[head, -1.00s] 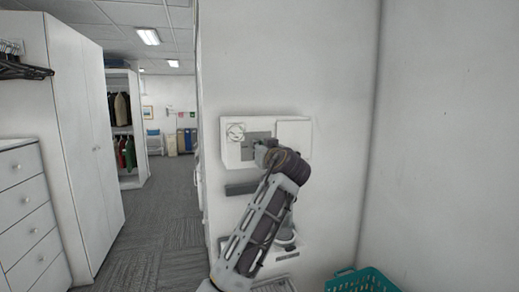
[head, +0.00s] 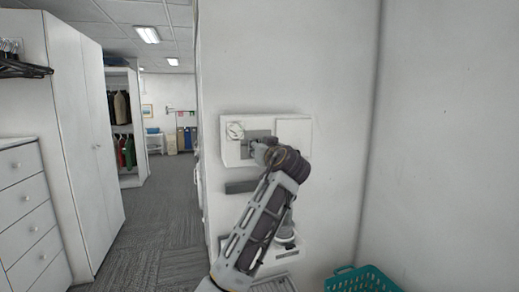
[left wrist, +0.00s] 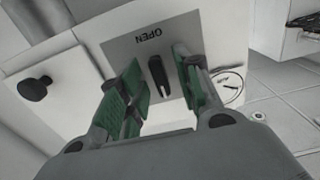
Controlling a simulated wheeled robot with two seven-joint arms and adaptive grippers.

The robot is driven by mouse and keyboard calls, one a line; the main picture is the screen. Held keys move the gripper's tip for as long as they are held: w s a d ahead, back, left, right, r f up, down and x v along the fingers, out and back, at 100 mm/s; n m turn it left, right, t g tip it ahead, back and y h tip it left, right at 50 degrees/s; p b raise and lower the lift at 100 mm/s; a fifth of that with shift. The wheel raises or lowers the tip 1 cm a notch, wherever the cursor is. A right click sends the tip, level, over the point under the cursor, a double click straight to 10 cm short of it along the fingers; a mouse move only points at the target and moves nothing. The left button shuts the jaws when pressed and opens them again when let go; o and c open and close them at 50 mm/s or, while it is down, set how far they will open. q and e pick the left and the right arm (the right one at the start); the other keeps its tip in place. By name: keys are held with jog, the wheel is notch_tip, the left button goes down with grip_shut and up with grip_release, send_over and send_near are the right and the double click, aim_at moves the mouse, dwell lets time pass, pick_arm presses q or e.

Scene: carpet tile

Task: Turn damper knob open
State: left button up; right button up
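A white wall box (head: 293,135) carries a grey plate (head: 259,134). In the left wrist view the grey plate (left wrist: 205,33) bears the word OPEN upside down. The dark, elongated damper knob (left wrist: 158,76) with a pale line stands on this plate below the word. My left gripper (left wrist: 160,66) is open, with one green-padded finger on each side of the knob and visible gaps between. In the head view my left gripper (head: 259,150) is at the plate, and the knob cannot be made out there. My right gripper is not in view.
A dark bar (head: 241,187) and a lower white fixture (head: 287,248) are on the wall below the box. A teal basket (head: 362,280) stands at lower right. The carpeted aisle at left is clear.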

aim_at(260, 117)
pick_arm(q)
notch_tip(260, 117, up, 10)
dwell(0.8)
jog(key=shift+f, duration=0.1)
jog(key=shift+f, duration=0.1)
